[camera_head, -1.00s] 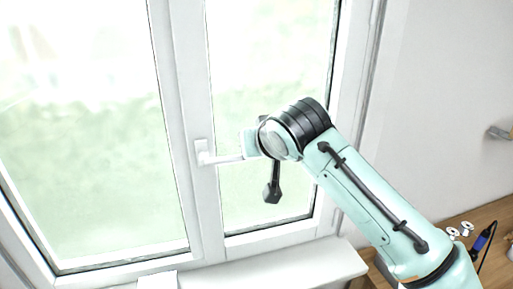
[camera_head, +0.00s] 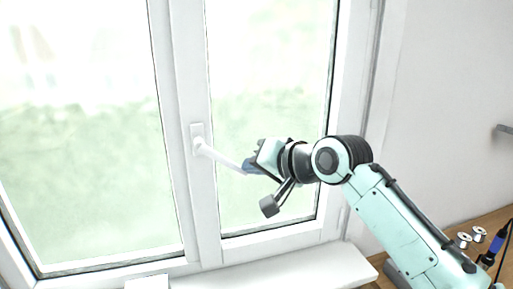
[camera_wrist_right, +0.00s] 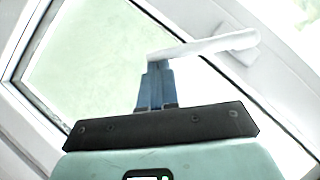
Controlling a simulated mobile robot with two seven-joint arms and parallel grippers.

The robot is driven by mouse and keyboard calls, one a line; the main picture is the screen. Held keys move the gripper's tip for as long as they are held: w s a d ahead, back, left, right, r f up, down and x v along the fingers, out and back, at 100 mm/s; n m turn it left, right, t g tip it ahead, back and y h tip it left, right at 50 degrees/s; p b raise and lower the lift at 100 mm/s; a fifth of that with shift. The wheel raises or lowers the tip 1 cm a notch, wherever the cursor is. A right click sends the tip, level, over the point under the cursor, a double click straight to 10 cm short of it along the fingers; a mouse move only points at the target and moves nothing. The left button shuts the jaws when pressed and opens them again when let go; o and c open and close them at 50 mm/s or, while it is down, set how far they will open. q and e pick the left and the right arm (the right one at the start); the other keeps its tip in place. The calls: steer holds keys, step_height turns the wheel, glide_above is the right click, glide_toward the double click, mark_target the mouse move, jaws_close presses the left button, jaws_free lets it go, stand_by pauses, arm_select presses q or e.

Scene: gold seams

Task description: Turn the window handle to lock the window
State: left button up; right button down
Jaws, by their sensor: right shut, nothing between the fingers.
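The white window handle (camera_head: 222,158) is fixed to the frame post between the two panes. Its lever points right and slopes down from its base plate. My right gripper (camera_head: 250,165) is at the lever's free end, and its fingers look shut. In the right wrist view the handle (camera_wrist_right: 200,47) runs across the top. The blue fingers of my right gripper (camera_wrist_right: 157,66) are together, with their tips against or just beside the lever's end. Nothing shows between them. I cannot tell if they touch it. My left gripper is out of view.
The white window sill (camera_head: 290,278) runs below the window. A wooden surface (camera_head: 490,222) at the lower right holds small metal spools (camera_head: 478,234) and a blue-and-black tool (camera_head: 497,243). A grey fitting (camera_head: 503,130) is on the right wall. Space left of the handle is free.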

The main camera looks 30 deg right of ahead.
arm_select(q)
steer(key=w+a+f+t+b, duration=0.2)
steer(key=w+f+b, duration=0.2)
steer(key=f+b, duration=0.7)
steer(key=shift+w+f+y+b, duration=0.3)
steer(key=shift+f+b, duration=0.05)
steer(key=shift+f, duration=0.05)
arm_select(e)
steer(key=w+a+f+m+t+y, duration=0.1)
steer(key=a+f+m+t+y, duration=0.3)
steer(key=a+f+m, duration=0.2)
steer(key=shift+w+a+m, duration=0.4)
steer(key=shift+a, duration=0.1)
steer(key=shift+f, duration=0.1)
